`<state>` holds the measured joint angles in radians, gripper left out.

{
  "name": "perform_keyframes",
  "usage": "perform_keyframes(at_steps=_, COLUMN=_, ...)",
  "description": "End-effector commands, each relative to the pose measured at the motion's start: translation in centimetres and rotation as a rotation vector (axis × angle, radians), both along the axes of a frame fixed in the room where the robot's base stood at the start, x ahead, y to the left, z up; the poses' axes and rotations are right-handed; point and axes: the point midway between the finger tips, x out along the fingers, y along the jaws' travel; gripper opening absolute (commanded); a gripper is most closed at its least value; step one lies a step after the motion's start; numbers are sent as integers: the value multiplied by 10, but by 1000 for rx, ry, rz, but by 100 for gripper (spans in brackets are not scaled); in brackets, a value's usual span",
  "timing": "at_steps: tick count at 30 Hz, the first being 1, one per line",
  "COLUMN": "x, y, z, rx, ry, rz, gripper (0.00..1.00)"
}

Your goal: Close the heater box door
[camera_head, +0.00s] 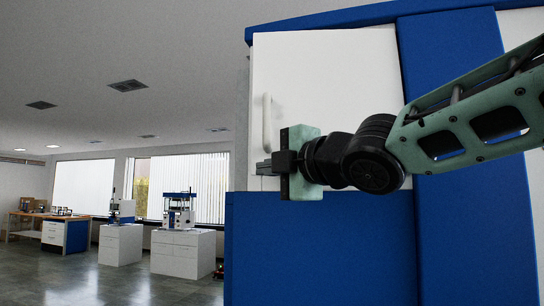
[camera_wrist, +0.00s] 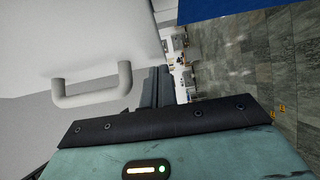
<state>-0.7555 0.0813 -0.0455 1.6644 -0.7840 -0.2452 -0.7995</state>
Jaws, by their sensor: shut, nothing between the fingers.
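The heater box (camera_head: 320,250) is a large blue cabinet on the right of the head view. Its white door (camera_head: 330,80) covers the upper front and looks flush or nearly flush with the blue frame; I cannot tell whether it is fully shut. The white bar handle (camera_head: 267,122) is near the door's left edge. My gripper (camera_head: 263,168) is shut and empty, just below the handle by the door's lower left corner. In the wrist view the fingers (camera_wrist: 156,88) are beside the handle (camera_wrist: 95,88), apart from it. Whether they touch the door is unclear.
Open grey floor (camera_wrist: 260,50) lies left of the cabinet. White stands with lab presses (camera_head: 180,250) and a wooden bench (camera_head: 30,218) stand far back at the left, by the windows.

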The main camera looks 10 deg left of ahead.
Motion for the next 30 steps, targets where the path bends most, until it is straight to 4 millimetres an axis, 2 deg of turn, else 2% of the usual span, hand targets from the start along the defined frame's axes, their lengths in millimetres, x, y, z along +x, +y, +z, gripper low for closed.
perform_keyframes(at_steps=13, x=6, y=0, z=0, rx=1, ry=1, rz=-1, gripper=0)
perform_keyframes(at_steps=24, x=66, y=6, z=2, rx=0, ry=3, rz=-2, gripper=0)
perform_keyframes(at_steps=30, x=71, y=7, z=-1, rx=1, ry=2, rz=0, gripper=0)
